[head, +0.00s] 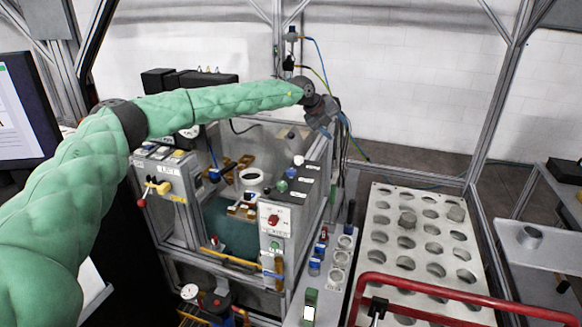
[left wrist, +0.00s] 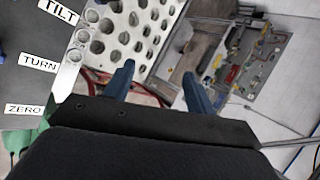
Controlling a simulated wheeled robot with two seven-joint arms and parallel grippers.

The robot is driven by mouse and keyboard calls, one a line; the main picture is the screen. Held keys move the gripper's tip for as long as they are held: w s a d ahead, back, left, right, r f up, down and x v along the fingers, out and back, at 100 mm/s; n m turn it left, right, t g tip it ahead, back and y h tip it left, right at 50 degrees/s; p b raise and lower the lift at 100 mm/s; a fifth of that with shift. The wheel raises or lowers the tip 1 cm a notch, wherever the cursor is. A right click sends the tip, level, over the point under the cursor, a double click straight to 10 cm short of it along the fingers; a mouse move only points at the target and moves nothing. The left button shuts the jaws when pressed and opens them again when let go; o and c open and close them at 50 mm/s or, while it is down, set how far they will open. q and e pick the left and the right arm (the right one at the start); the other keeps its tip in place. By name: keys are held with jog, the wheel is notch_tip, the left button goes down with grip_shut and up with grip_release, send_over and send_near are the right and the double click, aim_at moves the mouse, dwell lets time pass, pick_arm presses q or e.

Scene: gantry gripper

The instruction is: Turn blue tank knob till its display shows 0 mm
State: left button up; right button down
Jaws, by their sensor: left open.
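Another blue knob-like part (head: 214,174) sits further left inside the machine. I cannot tell which is the tank's knob. No display reading in mm is legible. My left gripper (head: 322,120) is above the machine's back right, apart from the knobs. In the left wrist view its blue fingers (left wrist: 160,80) are open with nothing between them. My right gripper is not in view.
TILT, TURN and ZERO labels (left wrist: 38,62) show in the left wrist view. A holed white plate (head: 378,240) is at the right, with a red rail (head: 450,293) in front. Grey frame posts (head: 497,90) surround the area. A monitor (head: 20,110) stands at far left.

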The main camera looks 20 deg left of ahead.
pick_arm(q)
jog(key=s+a+f+n+g+y, duration=0.35)
jog(key=a+f, duration=0.25)
jog(key=a, duration=0.3)
jog(key=n+g+y, duration=0.2)
jog(key=y, duration=0.1)
send_over(291, 170)
jog(key=shift+w+f, duration=0.2)
notch_tip(291, 170, down, 6)
jog(key=p, duration=0.4)
jog(key=shift+f, duration=0.9)
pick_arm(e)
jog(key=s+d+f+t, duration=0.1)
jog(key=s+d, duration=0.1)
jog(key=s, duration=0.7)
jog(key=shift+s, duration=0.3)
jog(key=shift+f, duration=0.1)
pick_arm(q)
jog(key=c, duration=1)
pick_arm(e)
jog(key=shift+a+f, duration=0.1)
